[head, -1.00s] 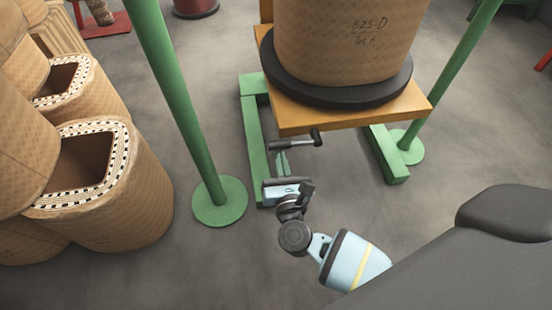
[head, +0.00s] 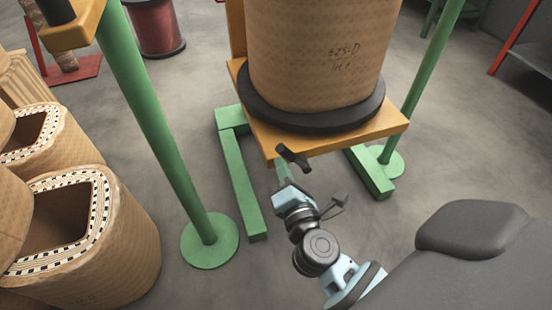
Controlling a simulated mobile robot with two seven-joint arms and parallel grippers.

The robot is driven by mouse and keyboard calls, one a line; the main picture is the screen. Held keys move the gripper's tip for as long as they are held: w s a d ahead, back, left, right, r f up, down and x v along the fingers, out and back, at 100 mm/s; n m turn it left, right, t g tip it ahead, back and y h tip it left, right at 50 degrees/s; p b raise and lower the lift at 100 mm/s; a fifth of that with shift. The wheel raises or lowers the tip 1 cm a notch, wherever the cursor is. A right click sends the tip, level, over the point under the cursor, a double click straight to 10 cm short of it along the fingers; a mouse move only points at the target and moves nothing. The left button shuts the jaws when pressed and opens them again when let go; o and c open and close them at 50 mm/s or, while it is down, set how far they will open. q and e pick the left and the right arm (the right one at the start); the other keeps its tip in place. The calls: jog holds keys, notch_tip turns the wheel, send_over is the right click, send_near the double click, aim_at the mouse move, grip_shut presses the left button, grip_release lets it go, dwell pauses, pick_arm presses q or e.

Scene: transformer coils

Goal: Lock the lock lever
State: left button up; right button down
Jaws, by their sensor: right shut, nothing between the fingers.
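The lock lever (head: 293,158) is a short black handle under the front edge of the yellow-orange platform (head: 335,139). It slants down to the right. My right gripper (head: 281,170) is just below and left of the lever, with its narrow fingers closed together and pointing up toward the platform edge. The fingertips are close to the lever. I cannot tell whether they touch it. My left gripper is out of view.
A large tan coil (head: 318,55) stands on a black disc (head: 315,112) on the platform. Green posts with round bases (head: 210,241) stand on both sides. Green floor legs (head: 240,185) run below. Several open coils (head: 110,235) crowd the left. Grey floor between is clear.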

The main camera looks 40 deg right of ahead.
aim_at(295, 161)
jog(key=shift+s+d+r+m, duration=0.15)
jog(key=shift+d+r+m, duration=0.5)
jog(key=shift+m, duration=0.25)
jog(key=shift+s+d+r+m+p, duration=0.2)
jog(key=shift+d+r+m+p, duration=0.35)
jog(key=shift+m, duration=0.45)
jog(key=shift+s+d+r+p, duration=0.15)
jog(key=shift+d+p, duration=0.2)
jog(key=shift+d, duration=0.3)
